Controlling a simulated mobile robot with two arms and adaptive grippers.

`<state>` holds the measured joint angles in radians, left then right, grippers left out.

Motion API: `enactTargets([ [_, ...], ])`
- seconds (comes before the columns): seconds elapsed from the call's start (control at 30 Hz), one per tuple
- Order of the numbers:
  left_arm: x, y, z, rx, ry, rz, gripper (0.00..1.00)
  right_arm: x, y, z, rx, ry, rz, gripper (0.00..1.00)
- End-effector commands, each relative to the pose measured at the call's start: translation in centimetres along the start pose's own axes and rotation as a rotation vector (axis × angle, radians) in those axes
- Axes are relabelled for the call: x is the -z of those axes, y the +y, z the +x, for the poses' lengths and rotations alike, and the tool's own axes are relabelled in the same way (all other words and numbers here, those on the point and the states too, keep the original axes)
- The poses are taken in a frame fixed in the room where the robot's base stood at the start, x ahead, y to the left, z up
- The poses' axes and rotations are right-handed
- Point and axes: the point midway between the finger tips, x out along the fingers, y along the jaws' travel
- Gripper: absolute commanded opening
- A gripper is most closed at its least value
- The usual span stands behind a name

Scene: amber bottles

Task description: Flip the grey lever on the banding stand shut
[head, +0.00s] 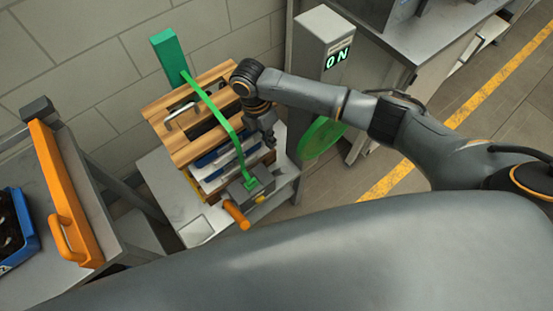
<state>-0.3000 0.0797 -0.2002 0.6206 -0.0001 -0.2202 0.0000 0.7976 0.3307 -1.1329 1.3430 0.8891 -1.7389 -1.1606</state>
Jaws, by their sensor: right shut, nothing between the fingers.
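The banding stand (158,185) is a grey table with a green post (167,55) at its back. A green band (215,110) runs from the post over a stack with a wooden top (190,145) to a grey clamp block (238,192) at the front. An orange grip (237,215) sticks out of the block toward me. I cannot clearly tell the grey lever apart from the block at this size. My right gripper (268,140) points down above the stack's right edge, behind the clamp and apart from it. It is shut and empty. My left gripper is out of view.
A grey post with a lit "ON" display (338,58) stands right of the stand, with a green disc (320,138) low beside it. At left, another table holds an orange bar with a handle (62,185) and a blue crate (17,230) of dark bottles.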

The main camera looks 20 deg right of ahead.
Motion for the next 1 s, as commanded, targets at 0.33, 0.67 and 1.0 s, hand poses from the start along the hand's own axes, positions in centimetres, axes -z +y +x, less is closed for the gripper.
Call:
enactTargets([
  [0.33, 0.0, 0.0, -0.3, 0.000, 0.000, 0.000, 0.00, 0.0, 0.0, 1.0, 0.002, 0.000, 0.004, 0.00],
  [0.67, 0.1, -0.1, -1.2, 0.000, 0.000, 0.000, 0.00, 0.0, -0.1, 6.8, 0.003, 0.000, 0.005, 0.00],
  [1.0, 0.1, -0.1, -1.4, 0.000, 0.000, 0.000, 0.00, 0.0, 0.0, 10.0, 0.000, 0.000, 0.005, 0.00],
])
